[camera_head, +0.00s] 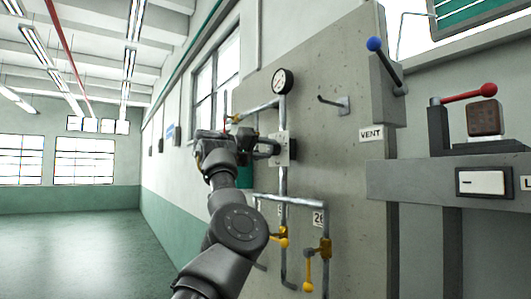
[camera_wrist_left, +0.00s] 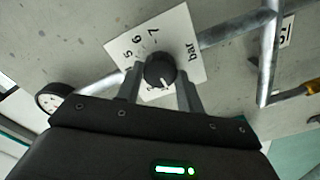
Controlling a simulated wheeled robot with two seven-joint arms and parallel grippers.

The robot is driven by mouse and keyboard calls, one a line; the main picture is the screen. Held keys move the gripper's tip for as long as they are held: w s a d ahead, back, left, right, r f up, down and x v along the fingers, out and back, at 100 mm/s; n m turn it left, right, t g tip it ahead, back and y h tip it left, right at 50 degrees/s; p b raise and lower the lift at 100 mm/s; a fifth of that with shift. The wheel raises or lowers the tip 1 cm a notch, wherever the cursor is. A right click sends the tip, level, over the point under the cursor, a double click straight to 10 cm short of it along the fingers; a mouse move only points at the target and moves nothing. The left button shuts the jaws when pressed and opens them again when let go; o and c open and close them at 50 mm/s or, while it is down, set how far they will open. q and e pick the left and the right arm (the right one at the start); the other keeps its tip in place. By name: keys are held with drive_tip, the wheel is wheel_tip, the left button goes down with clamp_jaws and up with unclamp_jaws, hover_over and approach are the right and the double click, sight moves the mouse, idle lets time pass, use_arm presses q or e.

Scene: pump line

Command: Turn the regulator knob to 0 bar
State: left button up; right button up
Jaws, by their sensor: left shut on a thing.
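The regulator knob (camera_wrist_left: 160,70) is dark and round, on a white dial plate (camera_wrist_left: 184,34) marked with 5, 6, 7 and "bar". A short light mark on the knob points toward the bottom of the wrist view; the digits there are mostly hidden by knob and gripper. My left gripper (camera_wrist_left: 159,78) is shut on the knob, one finger on each side. In the head view my left gripper (camera_head: 272,147) reaches the plate (camera_head: 287,150) on the pipe, and hides the knob. My right gripper is not in view.
A pressure gauge (camera_head: 282,81) sits above on the pipe. Yellow-handled valves (camera_head: 308,270) hang below. A bare hook (camera_head: 335,103) is on the panel to the right. Farther right are a blue-knobbed lever (camera_head: 388,65) by the VENT label and a red-handled lever (camera_head: 468,95).

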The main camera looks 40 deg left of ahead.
use_arm(q)
drive_tip(key=shift+s+r+n, duration=0.1)
drive_tip(key=shift+r+n, duration=0.05)
drive_tip(key=shift+n, duration=1.05)
drive_tip(key=shift+a, duration=0.1)
drive_tip(key=o, duration=1)
drive_tip(key=shift+f+b, duration=0.2)
drive_tip(key=shift+b, duration=0.1)
drive_tip(key=b+v, duration=0.5)
drive_tip(key=v, duration=0.5)
drive_tip(key=shift+s, duration=0.3)
